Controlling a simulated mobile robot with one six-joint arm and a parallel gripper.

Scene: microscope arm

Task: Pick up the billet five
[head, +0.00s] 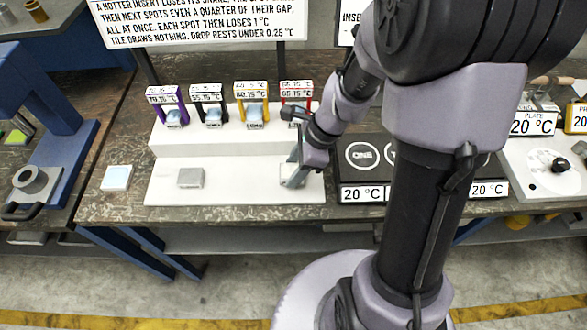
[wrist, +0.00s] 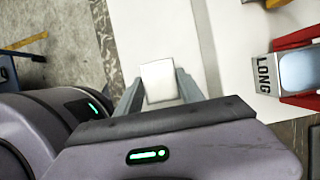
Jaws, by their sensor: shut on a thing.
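A light grey block-shaped billet (wrist: 160,82) lies between the two fingers of my gripper (wrist: 159,88) in the wrist view. My gripper is shut on it. In the head view my gripper (head: 293,178) is low over the right end of the white stand's front step, and the billet is mostly hidden behind the fingers. I cannot tell whether the billet touches the step. No number can be read on it. Another grey billet (head: 190,178) sits on the left part of the same step.
The white stand (head: 240,188) has a raised back step with purple, black, yellow and red frames, the red frame (head: 297,90) nearest my gripper. A black hot plate (head: 365,155) stands close on the right. A pale blue tile (head: 117,178) lies left on the bench.

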